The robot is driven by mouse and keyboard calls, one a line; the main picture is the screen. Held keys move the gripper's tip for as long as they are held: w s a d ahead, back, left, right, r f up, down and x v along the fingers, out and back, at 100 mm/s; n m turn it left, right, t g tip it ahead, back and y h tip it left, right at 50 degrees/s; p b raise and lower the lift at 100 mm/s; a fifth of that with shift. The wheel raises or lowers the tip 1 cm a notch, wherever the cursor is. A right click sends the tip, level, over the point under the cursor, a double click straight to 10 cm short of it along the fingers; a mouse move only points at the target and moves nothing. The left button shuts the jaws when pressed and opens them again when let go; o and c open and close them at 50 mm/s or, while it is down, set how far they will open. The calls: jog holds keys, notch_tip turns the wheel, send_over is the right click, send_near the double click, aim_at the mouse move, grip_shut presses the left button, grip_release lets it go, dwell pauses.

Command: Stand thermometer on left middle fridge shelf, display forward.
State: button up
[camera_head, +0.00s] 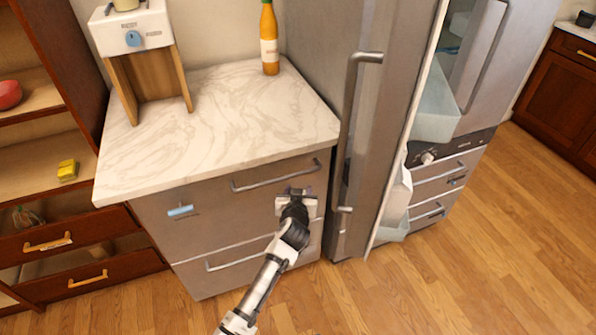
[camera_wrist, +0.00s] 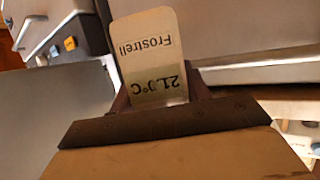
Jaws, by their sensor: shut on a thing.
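The thermometer (camera_wrist: 146,45) is a small pale card-like piece with rounded corners in the wrist view. It shows "Frostrell" and "21.0°C", both upside down in that picture. My gripper (camera_wrist: 160,98) is shut on its lower end, with dark fingers on both sides. In the head view my gripper (camera_head: 298,194) is in front of the grey drawer unit, left of the fridge; the thermometer is too small to make out clearly there. The fridge (camera_head: 345,60) is tall and grey, with a door standing open and pale door bins (camera_head: 436,108) to its right. I cannot make out the left middle shelf.
A marble-topped counter (camera_head: 215,115) carries an orange bottle (camera_head: 269,40) and a white dispenser (camera_head: 130,32) with a blue knob. Wooden shelving (camera_head: 30,120) with partly open drawers stands at left. The fridge door's long handle (camera_head: 350,120) sticks out. The wooden floor at right (camera_head: 480,270) is clear.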

jog(key=shift+n+y, duration=0.4)
jog(key=shift+y, duration=0.1)
jog(key=f, duration=0.7)
jog(key=shift+s, duration=0.35)
jog(key=shift+d, duration=0.1)
jog(key=shift+r, duration=0.1)
